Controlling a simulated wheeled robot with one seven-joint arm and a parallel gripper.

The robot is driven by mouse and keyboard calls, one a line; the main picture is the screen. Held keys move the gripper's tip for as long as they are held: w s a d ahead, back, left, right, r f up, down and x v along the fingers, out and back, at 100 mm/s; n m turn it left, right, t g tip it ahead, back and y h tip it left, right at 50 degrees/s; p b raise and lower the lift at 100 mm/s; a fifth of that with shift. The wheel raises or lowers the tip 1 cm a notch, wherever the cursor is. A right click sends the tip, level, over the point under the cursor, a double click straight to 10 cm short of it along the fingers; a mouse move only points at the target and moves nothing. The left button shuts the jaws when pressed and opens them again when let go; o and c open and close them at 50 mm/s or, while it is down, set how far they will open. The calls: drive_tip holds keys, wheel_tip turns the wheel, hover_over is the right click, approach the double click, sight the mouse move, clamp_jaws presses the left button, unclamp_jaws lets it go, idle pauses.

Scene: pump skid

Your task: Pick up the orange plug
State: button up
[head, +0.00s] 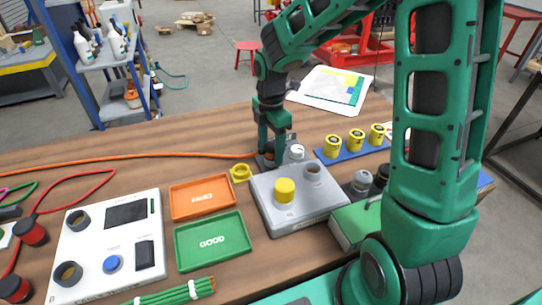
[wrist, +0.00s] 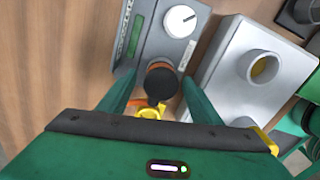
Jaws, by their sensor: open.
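The orange plug (wrist: 156,68) shows in the wrist view as a black round end with an orange band behind it. It stands against the lower end of a grey instrument (wrist: 168,38) with a white dial. My gripper (wrist: 160,78) is open, with one green finger on each side of the plug; I cannot tell whether either finger touches it. In the head view my gripper (head: 272,150) is low at the back of the table, and the plug is mostly hidden by it.
A grey box (head: 300,208) with a yellow cap stands in front of my gripper. A yellow ring (head: 240,173) lies to its left, near orange (head: 202,197) and green (head: 212,241) trays. An orange cable (head: 130,155) crosses the back.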

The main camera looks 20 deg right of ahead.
sight(268, 147)
drive_tip(key=c, duration=1.3)
drive_tip(key=shift+o, duration=0.2)
drive_tip(key=shift+r, duration=0.1)
drive_tip(key=shift+w+r, duration=0.1)
drive_tip(key=shift+r, duration=0.45)
drive_tip(key=r, duration=0.1)
drive_tip(key=a+r, duration=0.1)
drive_tip(key=r, duration=0.1)
drive_tip(key=shift+s+r, duration=0.2)
drive_tip(key=shift+r, duration=0.1)
drive_tip(key=s+a+r, duration=0.3)
drive_tip(key=a+r, duration=0.3)
drive_tip(key=a, duration=0.4)
drive_tip(key=shift+s, duration=0.3)
drive_tip(key=shift+r, duration=0.1)
